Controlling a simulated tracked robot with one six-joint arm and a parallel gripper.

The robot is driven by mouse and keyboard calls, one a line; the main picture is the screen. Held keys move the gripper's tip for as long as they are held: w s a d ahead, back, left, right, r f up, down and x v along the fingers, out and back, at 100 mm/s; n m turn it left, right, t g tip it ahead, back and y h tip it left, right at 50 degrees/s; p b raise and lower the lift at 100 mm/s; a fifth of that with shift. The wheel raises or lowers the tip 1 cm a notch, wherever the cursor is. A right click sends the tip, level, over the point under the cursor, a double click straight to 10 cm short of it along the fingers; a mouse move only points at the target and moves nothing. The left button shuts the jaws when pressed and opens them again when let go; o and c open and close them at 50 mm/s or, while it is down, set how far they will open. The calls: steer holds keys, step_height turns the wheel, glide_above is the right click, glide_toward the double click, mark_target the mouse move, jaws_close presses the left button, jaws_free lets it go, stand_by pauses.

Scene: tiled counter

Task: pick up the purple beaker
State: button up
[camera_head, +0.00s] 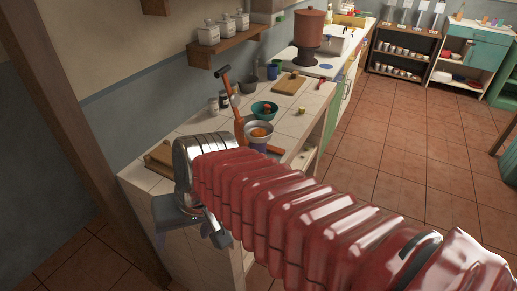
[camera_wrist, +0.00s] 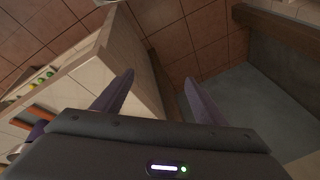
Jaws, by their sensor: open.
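A purple piece (camera_wrist: 38,130) also shows at the left edge of the wrist view, cut off by my gripper's body. My gripper (camera_head: 191,236) is at the near end of the counter, well apart from the purple shape. In the wrist view my gripper (camera_wrist: 158,78) has its two fingers spread with nothing between them.
The tiled counter (camera_head: 190,128) holds a teal bowl (camera_head: 264,109), a wooden board (camera_head: 290,84), jars and an orange-handled tool (camera_head: 239,128). A wall shelf (camera_head: 227,45) with canisters hangs above. A wooden post (camera_head: 85,130) stands left. Open tiled floor (camera_head: 410,150) lies right.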

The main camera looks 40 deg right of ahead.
mark_target(264, 152)
steer(key=w+d+f+m+t+y, duration=0.3)
steer(key=w+d+m, duration=0.25)
steer(key=m, duration=0.35)
steer(key=w+d+f+m+t+y, duration=0.25)
steer(key=w+d+m, duration=0.25)
steer(key=d+m, duration=0.3)
steer(key=d+m+t+h, duration=0.1)
steer(key=d+m, duration=0.2)
steer(key=d, duration=0.1)
steer(key=d+f+m+t+h, duration=0.1)
steer(key=d+m+t, duration=0.1)
steer(key=d, duration=0.3)
steer(key=d+f+m+t+h, duration=0.1)
steer(key=d+m+t, duration=0.1)
steer(key=d+m, duration=0.2)
steer(key=shift+w+d, duration=0.3)
steer(key=shift+w, duration=0.05)
steer(key=s+d+f+m+t+h, duration=0.1)
steer(key=s+d+f+m+h, duration=0.1)
steer(key=d, duration=0.4)
steer(key=s+d+f+m+h, duration=0.2)
steer(key=s+d+m+h, duration=0.1)
steer(key=d, duration=0.4)
steer(key=m+h, duration=0.1)
steer(key=m, duration=0.1)
steer(key=shift+s+d+m+t, duration=0.15)
steer(key=shift+s+m+t, duration=0.05)
steer(key=shift+m+t, duration=0.15)
steer(key=shift+w, duration=0.15)
